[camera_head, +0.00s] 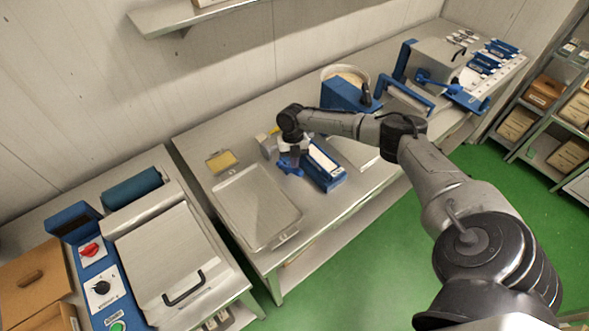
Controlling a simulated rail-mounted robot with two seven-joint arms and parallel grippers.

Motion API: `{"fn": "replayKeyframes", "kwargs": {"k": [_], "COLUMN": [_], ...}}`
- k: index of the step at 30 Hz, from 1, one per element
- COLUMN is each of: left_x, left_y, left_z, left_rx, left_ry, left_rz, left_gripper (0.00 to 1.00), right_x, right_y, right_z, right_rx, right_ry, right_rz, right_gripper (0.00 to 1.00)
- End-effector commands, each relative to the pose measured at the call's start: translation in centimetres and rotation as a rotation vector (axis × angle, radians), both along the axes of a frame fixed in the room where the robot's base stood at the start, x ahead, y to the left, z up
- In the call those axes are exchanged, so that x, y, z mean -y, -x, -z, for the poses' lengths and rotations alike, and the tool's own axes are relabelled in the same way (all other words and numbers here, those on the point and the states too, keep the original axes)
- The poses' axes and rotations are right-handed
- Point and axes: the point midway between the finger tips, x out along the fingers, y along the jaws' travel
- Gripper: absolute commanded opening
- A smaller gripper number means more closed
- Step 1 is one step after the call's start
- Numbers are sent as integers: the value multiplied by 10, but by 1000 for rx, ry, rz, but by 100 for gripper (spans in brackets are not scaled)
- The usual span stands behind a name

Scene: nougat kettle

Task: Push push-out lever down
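My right gripper (291,166) hangs over the middle table, pointing down. It is at the left end of a blue box-shaped device (330,180) with a long white strip on top. The gripper is small here, and I cannot tell whether its fingers are open or shut, or whether they touch the device. I cannot make out the push-out lever with certainty; the gripper and wrist cover part of that area. My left gripper is not in view.
A steel tray (257,207) lies left of the gripper, with a small yellow-topped dish (221,162) behind it. A control-panel machine (165,262) is at lower left. Shelves (550,120) stand right.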

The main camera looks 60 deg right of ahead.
Motion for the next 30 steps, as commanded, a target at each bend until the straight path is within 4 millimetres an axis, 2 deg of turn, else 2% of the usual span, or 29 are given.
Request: {"fn": "replayKeyframes", "kwargs": {"k": [8, 20, 30], "left_x": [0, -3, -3], "left_y": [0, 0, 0], "left_z": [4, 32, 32], "left_rx": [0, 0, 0], "left_ry": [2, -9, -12], "left_rz": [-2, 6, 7], "left_gripper": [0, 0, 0], "right_x": [-1, -1, 0], "right_y": [0, 0, 0], "right_z": [6, 44, 44], "right_rx": [-1, -1, -1], "right_ry": [-2, -2, -1], "right_rz": [-1, 0, 0], "right_gripper": [0, 0, 0]}}
